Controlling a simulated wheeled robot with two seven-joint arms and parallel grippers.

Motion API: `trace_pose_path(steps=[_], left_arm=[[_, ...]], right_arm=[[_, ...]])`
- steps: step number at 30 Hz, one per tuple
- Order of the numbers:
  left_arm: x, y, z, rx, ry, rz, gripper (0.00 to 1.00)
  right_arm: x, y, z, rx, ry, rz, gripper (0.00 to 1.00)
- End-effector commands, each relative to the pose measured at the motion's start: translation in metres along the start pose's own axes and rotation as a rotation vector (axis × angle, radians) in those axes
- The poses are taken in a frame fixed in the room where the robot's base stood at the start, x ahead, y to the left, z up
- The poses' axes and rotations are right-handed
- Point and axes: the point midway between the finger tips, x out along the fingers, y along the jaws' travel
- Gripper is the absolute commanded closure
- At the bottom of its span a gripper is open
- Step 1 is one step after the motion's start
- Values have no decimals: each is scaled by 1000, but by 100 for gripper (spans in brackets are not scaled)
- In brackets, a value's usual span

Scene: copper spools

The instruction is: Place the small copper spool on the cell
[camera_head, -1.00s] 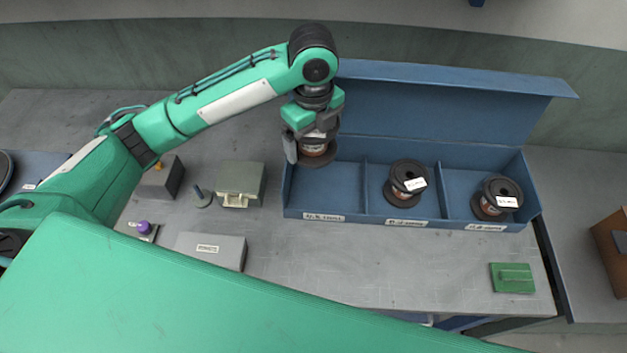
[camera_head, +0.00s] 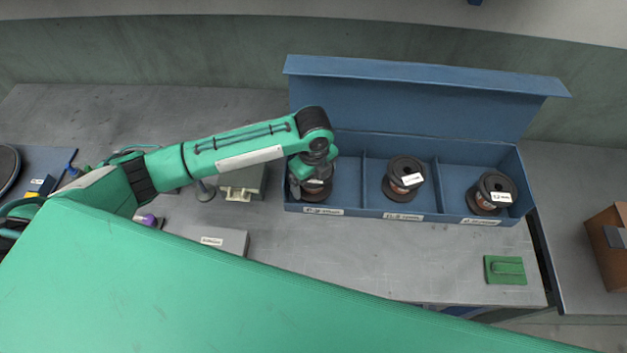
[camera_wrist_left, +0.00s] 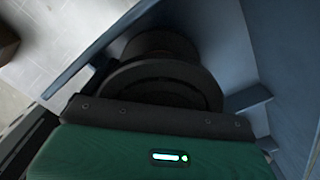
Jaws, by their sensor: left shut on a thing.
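My left gripper (camera_head: 310,178) is shut on a dark-flanged copper spool (camera_head: 318,189) in the left cell (camera_head: 348,172) of the blue box. The gripper hides much of the spool. Whether the spool touches the cell floor I cannot tell. In the left wrist view the spool's dark round flange (camera_wrist_left: 160,80) sits just beyond the jaw, with blue box walls around it. A second spool (camera_head: 403,178) is in the middle cell and a third (camera_head: 491,193) in the right cell, both with white labels. My right gripper is not in view.
The blue box's open lid (camera_head: 425,95) stands up behind the cells. Left of the box are a grey-green container (camera_head: 243,181) and a grey labelled block (camera_head: 215,239). A green pad (camera_head: 505,270) lies front right, and a brown box (camera_head: 607,245) stands at the far right.

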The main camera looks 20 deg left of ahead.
Motion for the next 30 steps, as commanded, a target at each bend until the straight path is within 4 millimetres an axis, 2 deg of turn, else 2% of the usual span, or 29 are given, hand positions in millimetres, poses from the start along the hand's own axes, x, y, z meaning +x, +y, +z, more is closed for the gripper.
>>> trace_pose_path(steps=[5, 15, 16, 17, 25, 30], left_arm=[[19, 0, 0, -1, 0, -1, 56], [22, -1, 0, 0, 0, -2, 56], [23, 0, 0, 0, 0, 0, 6], [23, 0, 0, 0, 0, 0, 1], [21, 0, 0, 0, 0, 0, 0], [3, -1, 0, 1, 0, -3, 0]], right_arm=[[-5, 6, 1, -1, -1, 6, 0], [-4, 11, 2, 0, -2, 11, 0], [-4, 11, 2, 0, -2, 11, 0], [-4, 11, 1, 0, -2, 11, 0], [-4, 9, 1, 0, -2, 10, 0], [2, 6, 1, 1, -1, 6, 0]])
